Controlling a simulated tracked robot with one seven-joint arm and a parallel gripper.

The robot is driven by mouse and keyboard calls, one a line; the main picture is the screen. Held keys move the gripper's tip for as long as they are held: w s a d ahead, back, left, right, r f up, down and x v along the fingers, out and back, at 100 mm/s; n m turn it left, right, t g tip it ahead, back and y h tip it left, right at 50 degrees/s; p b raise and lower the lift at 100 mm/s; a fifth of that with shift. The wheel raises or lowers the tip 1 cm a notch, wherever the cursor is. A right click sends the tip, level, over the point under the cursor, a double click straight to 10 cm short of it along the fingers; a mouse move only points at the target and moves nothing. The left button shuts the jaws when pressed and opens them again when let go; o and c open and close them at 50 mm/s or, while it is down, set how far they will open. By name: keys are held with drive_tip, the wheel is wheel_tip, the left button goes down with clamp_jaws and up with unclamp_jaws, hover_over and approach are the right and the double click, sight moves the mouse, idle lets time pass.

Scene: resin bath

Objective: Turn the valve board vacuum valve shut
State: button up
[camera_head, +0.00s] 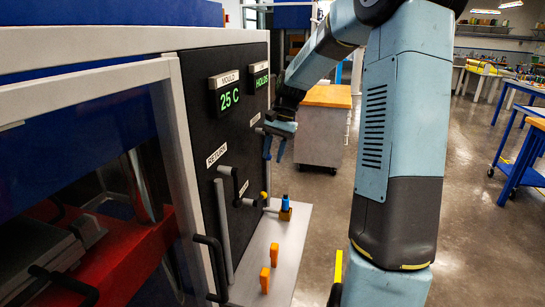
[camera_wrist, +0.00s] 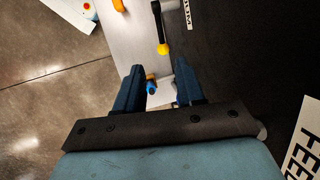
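The black valve board (camera_head: 230,130) stands upright on the left in the head view. A lever with a yellow knob (camera_head: 264,195) sticks out low on its far part. The lever also shows in the wrist view, ahead of my fingers, with its yellow knob (camera_wrist: 163,49) beside a cut-off label (camera_wrist: 188,14) ending in M; this looks like the vacuum valve. My gripper (camera_head: 275,148) is beside the board, above the lever. Its two dark blue fingers (camera_wrist: 159,90) are apart, with nothing held between them. The lever's mount is partly hidden in the head view.
A black lever (camera_head: 236,184) sits under the RETURN label. A grey shelf (camera_head: 262,245) below the board holds orange blocks (camera_head: 274,254) and a blue-topped piece (camera_head: 286,202). A FEED label (camera_wrist: 304,150) is at right in the wrist view.

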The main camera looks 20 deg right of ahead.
drive_tip(key=shift+c, duration=1.3)
drive_tip(key=shift+a+f+h, duration=0.2)
drive_tip(key=shift+a+h, duration=0.1)
drive_tip(key=shift+a, duration=0.05)
drive_tip(key=c, duration=0.3)
drive_tip(key=shift+s+a+f, duration=0.1)
drive_tip(key=shift+a, duration=0.1)
clamp_jaws()
drive_tip(key=shift+s+a+r+t+h, duration=0.5)
drive_tip(key=shift+r+t+h, duration=0.1)
drive_tip(key=shift+t+h, duration=0.3)
drive_tip(key=shift+s+a+r+t+h, duration=0.35)
drive_tip(key=shift+a+r+t+h, duration=0.2)
drive_tip(key=shift+t+h, duration=0.3)
